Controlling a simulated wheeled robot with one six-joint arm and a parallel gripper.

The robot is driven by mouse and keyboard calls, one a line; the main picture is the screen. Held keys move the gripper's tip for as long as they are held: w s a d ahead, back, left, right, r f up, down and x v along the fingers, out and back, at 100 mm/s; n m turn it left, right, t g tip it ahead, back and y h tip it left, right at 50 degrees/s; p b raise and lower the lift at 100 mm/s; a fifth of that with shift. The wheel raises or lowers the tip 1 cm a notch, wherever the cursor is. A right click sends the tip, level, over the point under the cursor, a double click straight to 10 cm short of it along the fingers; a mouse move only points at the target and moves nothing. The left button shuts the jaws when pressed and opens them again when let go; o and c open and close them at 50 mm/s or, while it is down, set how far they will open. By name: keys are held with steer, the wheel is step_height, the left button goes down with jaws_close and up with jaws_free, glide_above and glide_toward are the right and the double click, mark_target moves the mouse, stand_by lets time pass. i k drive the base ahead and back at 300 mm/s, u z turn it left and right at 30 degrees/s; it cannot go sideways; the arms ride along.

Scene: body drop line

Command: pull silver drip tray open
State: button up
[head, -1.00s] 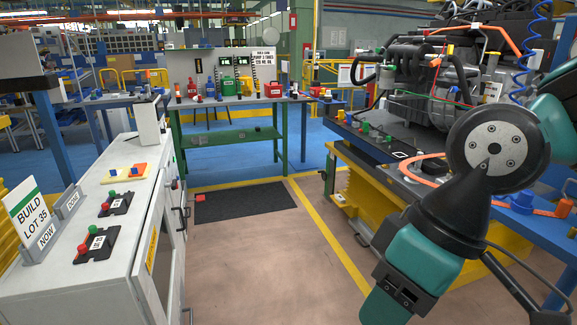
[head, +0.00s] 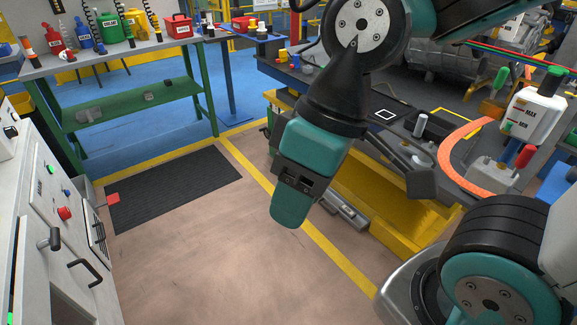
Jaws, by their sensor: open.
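A low silver part with dark fittings, which looks like the silver drip tray (head: 345,213), shows at the foot of the yellow bench base (head: 378,205). Part of it is hidden behind my arm, and I cannot tell how far it is pulled out. The end of my arm, with my gripper (head: 290,208), hangs in front of the bench to the left of the tray. It points down over the floor and appears apart from the tray. My gripper is open and seems empty; its fingers are seen side-on and poorly separated.
A white cabinet (head: 30,235) with dark handles stands at the left. A black mat (head: 172,187) and bare floor (head: 200,265) lie between it and the bench. A green-framed table (head: 100,62) stands behind. A white bottle (head: 535,112) stands on the bench top.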

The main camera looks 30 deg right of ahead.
mark_target(331, 197)
steer(key=i, duration=3.35)
steer(key=z, duration=3.45)
